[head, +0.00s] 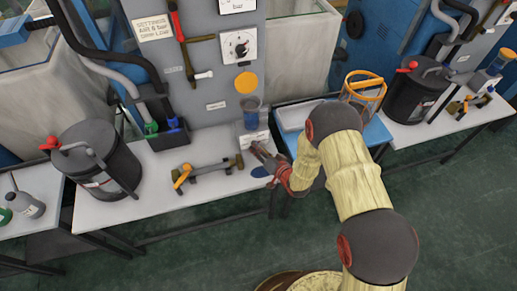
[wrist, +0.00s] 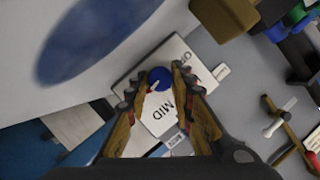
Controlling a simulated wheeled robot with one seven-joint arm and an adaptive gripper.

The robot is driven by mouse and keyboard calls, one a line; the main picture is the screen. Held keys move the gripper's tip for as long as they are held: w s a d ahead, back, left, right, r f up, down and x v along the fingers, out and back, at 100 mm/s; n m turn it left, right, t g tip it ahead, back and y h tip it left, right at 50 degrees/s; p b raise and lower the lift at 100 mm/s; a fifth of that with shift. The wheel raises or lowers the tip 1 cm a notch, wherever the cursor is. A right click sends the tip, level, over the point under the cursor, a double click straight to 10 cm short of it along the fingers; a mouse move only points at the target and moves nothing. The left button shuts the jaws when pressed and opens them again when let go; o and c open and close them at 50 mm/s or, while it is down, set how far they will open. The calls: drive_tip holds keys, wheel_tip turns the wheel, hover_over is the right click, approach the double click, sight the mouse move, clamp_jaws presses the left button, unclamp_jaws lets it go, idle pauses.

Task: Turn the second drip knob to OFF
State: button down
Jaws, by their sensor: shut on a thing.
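The drip knob (wrist: 160,76) is a small round blue knob with a pale pointer mark, in the upper middle of the wrist view. It sits on a white plate (wrist: 198,72) lettered OFF and MID. The pointer mark lies toward the lower left, away from the OFF lettering; its exact setting is hard to tell. My gripper (wrist: 155,80) is shut on the knob, one finger on each side. In the head view my gripper (head: 259,150) reaches the white plate (head: 253,138) below a blue-grey cup; the knob is hidden there.
The blue-grey cup (head: 250,111) stands just behind my gripper. A yellow-handled tool (head: 205,171) lies left on the white bench (head: 160,205). A black canister (head: 98,158) stands further left. A clear orange-rimmed container (head: 363,90) stands right, near my arm.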

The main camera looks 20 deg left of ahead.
drive_tip(key=n+h, duration=0.2)
drive_tip(key=n+t, duration=0.1)
drive_tip(key=n, duration=0.1)
drive_tip(key=shift+s+a+r+h+b, duration=0.1)
drive_tip(key=shift+a+h+b, duration=0.2)
drive_tip(key=shift+h, duration=0.1)
drive_tip(key=n+t+h, duration=0.1)
drive_tip(key=n, duration=0.1)
drive_tip(key=n+t+h+b, duration=0.1)
drive_tip(key=n, duration=0.1)
drive_tip(key=shift+s+a+h, duration=0.15)
drive_tip(key=shift+h, duration=0.25)
drive_tip(key=n, duration=0.1)
drive_tip(key=n+t+h+b, duration=0.1)
drive_tip(key=n, duration=0.1)
drive_tip(key=n+t+h, duration=0.1)
drive_tip(key=shift+s+a+f, duration=0.1)
drive_tip(key=shift+a+f, duration=0.05)
drive_tip(key=shift+f, duration=0.1)
drive_tip(key=n+t+b, duration=0.1)
drive_tip(key=n+t, duration=0.1)
drive_tip(key=n, duration=0.2)
drive_tip(key=shift+f+h, duration=0.1)
drive_tip(key=shift+h, duration=0.3)
drive_tip(key=c, duration=1.5)
unclamp_jaws()
drive_tip(key=shift+c, duration=0.2)
drive_tip(key=shift+s, duration=0.15)
